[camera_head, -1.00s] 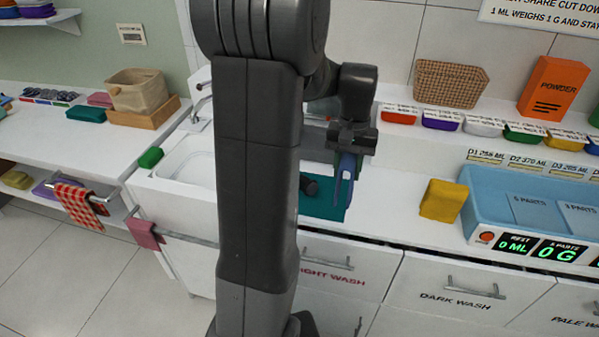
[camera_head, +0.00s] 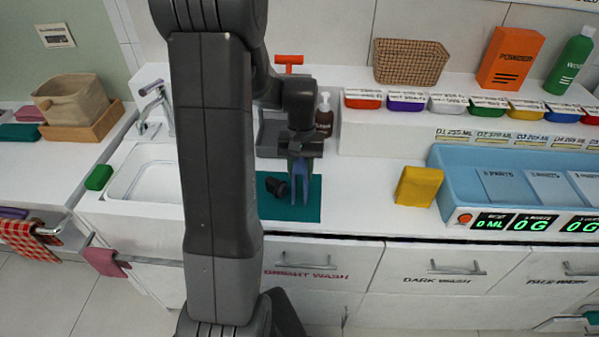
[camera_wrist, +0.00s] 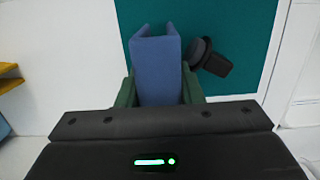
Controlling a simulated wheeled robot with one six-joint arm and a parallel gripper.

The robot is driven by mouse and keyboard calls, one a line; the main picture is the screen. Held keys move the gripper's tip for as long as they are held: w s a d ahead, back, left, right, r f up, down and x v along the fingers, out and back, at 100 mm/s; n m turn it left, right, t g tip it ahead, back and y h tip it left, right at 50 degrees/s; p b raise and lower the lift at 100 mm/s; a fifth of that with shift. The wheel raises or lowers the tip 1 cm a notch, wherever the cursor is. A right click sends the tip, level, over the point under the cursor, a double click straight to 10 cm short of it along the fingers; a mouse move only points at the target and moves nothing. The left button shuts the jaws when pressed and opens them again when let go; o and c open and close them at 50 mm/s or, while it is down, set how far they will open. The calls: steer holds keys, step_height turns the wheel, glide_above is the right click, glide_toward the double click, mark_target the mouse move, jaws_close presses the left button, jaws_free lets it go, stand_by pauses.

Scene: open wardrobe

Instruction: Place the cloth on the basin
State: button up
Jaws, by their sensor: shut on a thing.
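The blue cloth (camera_head: 302,184) hangs folded from my gripper (camera_head: 303,166), above the teal mat. It shows in the wrist view as a blue folded piece (camera_wrist: 157,68) between the two green fingertips of my gripper (camera_wrist: 158,92), which is shut on it. The white basin (camera_head: 117,190) is sunk in the counter to the left of my gripper, with a tap behind it. My arm hides its right side. The basin is not in the wrist view.
A teal mat (camera_head: 310,206) with a dark knob-like object (camera_head: 276,187) lies below my gripper. A yellow block (camera_head: 418,186) and a blue tray (camera_head: 450,162) stand to the right. A green block (camera_head: 99,177) sits at the basin's left rim. A dark bottle (camera_head: 324,118) stands behind.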

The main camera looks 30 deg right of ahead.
steer(key=shift+f, duration=0.75)
steer(key=shift+f, duration=0.2)
steer(key=o, duration=1)
steer(key=shift+r, duration=0.1)
